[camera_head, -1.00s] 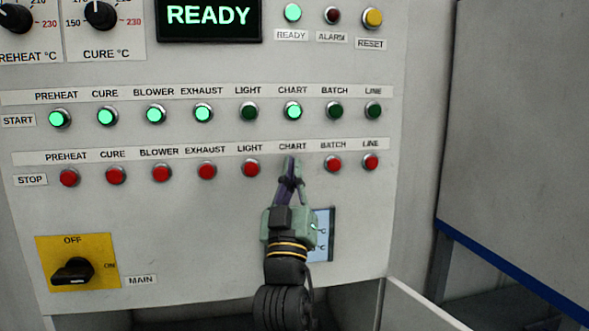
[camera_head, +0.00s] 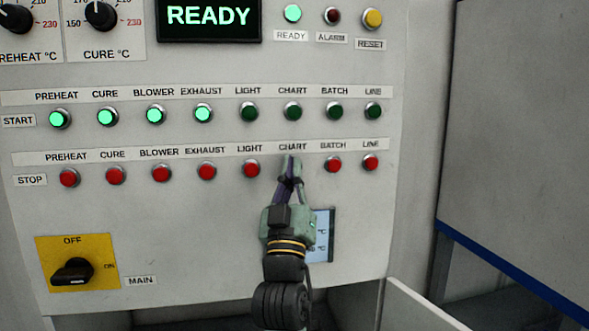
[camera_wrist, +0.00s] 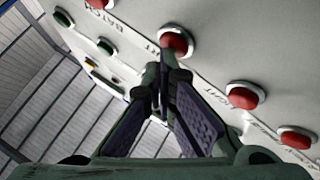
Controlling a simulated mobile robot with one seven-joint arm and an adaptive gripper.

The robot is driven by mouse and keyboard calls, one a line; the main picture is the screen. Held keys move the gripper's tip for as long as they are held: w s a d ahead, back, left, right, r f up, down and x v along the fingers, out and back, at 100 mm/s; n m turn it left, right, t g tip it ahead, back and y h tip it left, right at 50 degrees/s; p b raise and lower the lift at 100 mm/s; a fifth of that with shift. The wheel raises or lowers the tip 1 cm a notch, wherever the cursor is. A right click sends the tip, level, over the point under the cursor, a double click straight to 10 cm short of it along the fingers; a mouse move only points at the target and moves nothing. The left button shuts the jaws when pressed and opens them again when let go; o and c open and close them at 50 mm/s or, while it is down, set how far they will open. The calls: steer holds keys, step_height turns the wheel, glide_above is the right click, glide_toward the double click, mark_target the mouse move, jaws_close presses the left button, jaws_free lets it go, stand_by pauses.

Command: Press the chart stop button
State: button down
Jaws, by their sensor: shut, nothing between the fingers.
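The chart stop button is hidden behind my gripper (camera_head: 291,162) in the head view, below the CHART label (camera_head: 292,146) of the STOP row. In the wrist view the red chart stop button (camera_wrist: 177,41) shows just beyond my shut fingertips (camera_wrist: 163,62), which are empty. The tips overlap its edge in the picture; I cannot tell whether they touch it. The chart start button (camera_head: 292,111) above is dark green, unlit.
Red light stop (camera_head: 251,168) and batch stop (camera_head: 333,163) buttons flank my fingers closely. Preheat, cure, blower and exhaust start buttons are lit; light, batch and line are dark. A small screen (camera_head: 324,240) is partly behind my gripper. The main switch (camera_head: 73,270) is lower left.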

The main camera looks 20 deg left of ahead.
stand_by(0.4)
steer(key=shift+s+d, duration=0.4)
steer(key=shift+s, duration=0.3)
steer(key=shift+s+d+p, duration=0.15)
steer(key=shift+s+d, duration=0.6)
steer(key=shift+s, duration=0.3)
steer(key=shift+s+d+p, duration=0.15)
steer(key=shift+s+d, duration=0.55)
steer(key=shift+s, duration=0.3)
